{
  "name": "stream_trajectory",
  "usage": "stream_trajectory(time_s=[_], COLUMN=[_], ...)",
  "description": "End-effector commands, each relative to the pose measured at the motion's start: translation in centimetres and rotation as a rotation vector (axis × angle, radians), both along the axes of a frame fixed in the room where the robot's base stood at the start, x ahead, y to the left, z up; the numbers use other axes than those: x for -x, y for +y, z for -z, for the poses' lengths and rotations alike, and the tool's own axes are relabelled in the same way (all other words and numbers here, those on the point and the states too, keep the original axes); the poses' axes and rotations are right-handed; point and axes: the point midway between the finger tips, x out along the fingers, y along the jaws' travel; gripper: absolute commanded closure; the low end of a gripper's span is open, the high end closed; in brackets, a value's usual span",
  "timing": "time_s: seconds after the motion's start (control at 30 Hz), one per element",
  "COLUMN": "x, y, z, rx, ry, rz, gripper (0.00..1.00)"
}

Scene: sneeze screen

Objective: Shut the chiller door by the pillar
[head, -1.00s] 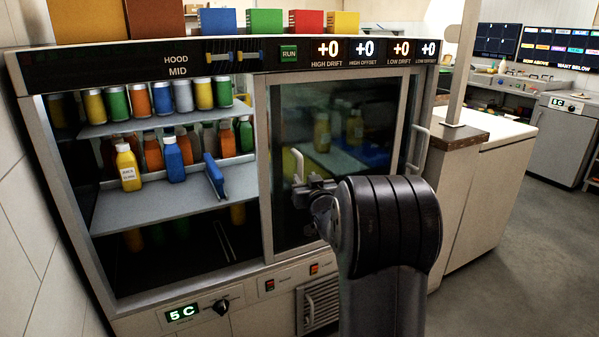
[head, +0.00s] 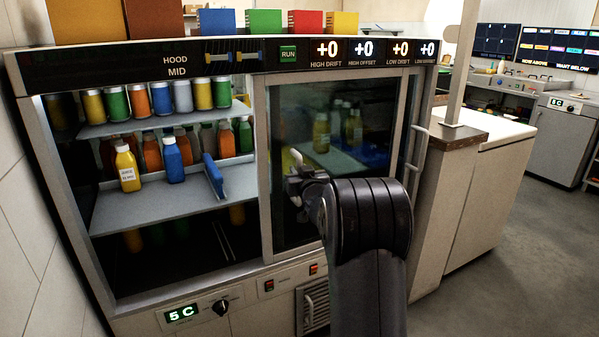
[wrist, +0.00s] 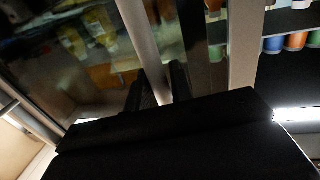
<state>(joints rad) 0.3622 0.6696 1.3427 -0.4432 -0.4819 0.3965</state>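The chiller door (head: 340,205) is a framed glass panel covering the right half of the cabinet front, beside the pillar. The left half is open, showing the shelves. A pale upright handle (head: 296,159) stands near the door's left edge. My gripper (head: 300,188) is at this handle, its fingers partly hidden by my wrist in the head view. In the wrist view, the dark fingers (wrist: 160,88) lie on either side of a pale upright bar (wrist: 141,35), which looks like the handle. I cannot tell whether they grip it.
Bottles and cans line the shelves, with a blue item (head: 213,176) at the middle shelf (head: 130,213). Another long handle (head: 418,150) is at the cabinet's right edge. A counter (head: 478,200) with the pillar (head: 464,65) stands right. Floor beyond is clear.

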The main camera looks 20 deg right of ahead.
Motion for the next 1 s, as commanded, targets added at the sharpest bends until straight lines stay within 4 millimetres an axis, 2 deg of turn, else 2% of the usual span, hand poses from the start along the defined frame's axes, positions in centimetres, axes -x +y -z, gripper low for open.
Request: stream_trajectory(time_s=[0.03,0.27,0.73,0.87,1.0], x=[0.0,0.0,0.0,0.1,0.1], y=[0.0,0.0,0.3,1.3,3.4], z=[0.0,0.0,0.1,0.4,0.6], rx=[0.0,0.0,0.0,-0.001,-0.001], ry=[0.0,0.0,-0.001,-0.001,-0.003], rz=[0.0,0.0,-0.001,-0.002,-0.005], gripper=[0.82,1.0,1.0,1.0,1.0])
